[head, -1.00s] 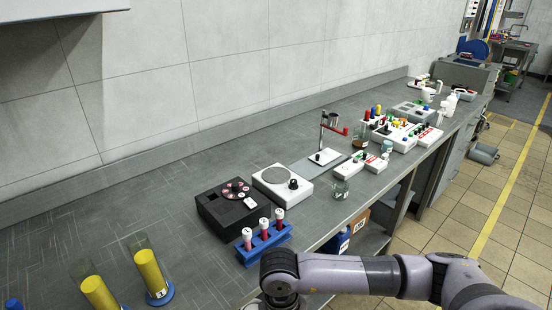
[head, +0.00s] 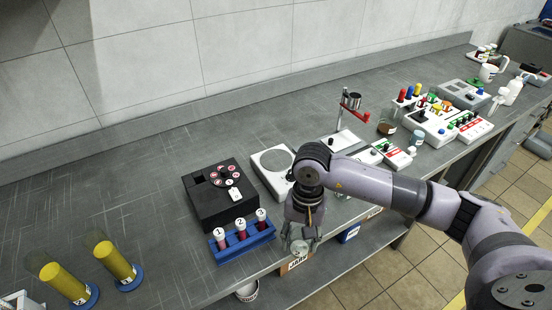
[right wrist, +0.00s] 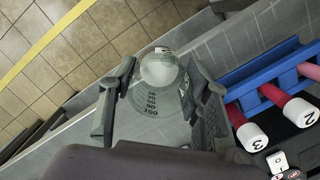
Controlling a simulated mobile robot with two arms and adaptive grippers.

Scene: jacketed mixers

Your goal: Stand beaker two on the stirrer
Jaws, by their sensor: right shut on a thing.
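My right gripper (head: 301,232) is shut on a clear glass beaker (head: 300,247) at the bench's front edge, to the right of the blue tube rack. The right wrist view shows the beaker (right wrist: 160,88) between the two fingers (right wrist: 160,72), with dark graduation marks on its wall. I cannot read a beaker number. The stirrer (head: 271,159), a white box with a round grey plate, stands behind the gripper on the bench. Its plate looks empty, and my right arm covers its right front part. My left gripper is not in view.
The blue rack (head: 243,242) with three numbered tubes stands close left of the gripper. A black device (head: 214,197) is left of the stirrer. A stand with a red arm (head: 352,110) is to its right. Yellow cylinders (head: 113,261) stand at left.

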